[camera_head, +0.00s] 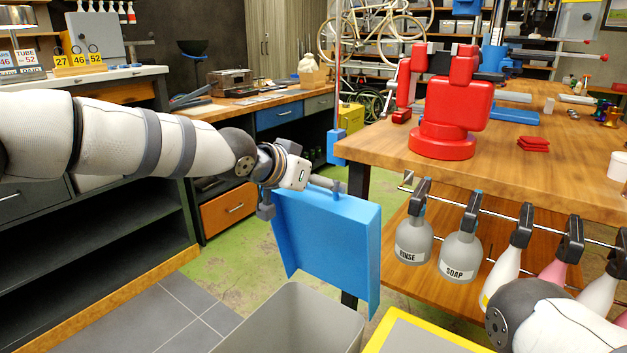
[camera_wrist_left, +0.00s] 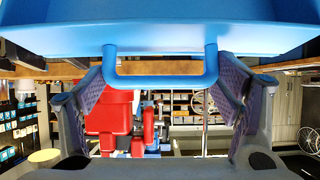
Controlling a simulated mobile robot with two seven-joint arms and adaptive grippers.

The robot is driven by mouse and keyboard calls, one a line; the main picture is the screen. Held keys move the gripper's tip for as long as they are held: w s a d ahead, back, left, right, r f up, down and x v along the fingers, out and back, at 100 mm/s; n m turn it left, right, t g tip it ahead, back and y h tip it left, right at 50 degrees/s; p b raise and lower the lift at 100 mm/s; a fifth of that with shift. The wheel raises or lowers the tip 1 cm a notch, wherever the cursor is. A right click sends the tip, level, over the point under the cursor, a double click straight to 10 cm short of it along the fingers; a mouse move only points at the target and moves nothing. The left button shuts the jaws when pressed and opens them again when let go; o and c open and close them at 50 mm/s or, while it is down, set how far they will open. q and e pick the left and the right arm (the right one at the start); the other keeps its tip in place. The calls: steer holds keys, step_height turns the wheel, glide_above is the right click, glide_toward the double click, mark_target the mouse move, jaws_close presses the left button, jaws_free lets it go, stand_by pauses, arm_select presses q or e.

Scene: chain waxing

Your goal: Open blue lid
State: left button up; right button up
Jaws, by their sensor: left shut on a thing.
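The blue lid (camera_head: 335,240) stands raised and nearly upright at the back of a grey bin (camera_head: 300,315), and the bin's mouth shows open. My left gripper (camera_head: 303,192) is at the lid's top edge. In the left wrist view, the blue lid (camera_wrist_left: 200,38) fills the top, and its blue bar handle (camera_wrist_left: 160,80) runs between the two fingers of my left gripper (camera_wrist_left: 160,88). The gripper is shut on this handle. Part of my right arm shows at the lower right of the head view; its gripper is out of view.
A yellow-rimmed bin (camera_head: 385,330) stands right of the grey bin. A wooden workbench (camera_head: 390,150) with a red stand (camera_head: 445,115) is behind the lid. Spray bottles, including soap (camera_head: 461,257) and rinse (camera_head: 412,240), hang on a rail at right. Green floor is clear at left.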

arm_select(q)
steer(key=shift+a, duration=0.15)
steer(key=o, duration=1.6)
steer(key=shift+o, duration=0.2)
steer(key=v, duration=1.2)
steer(key=shift+c, duration=0.2)
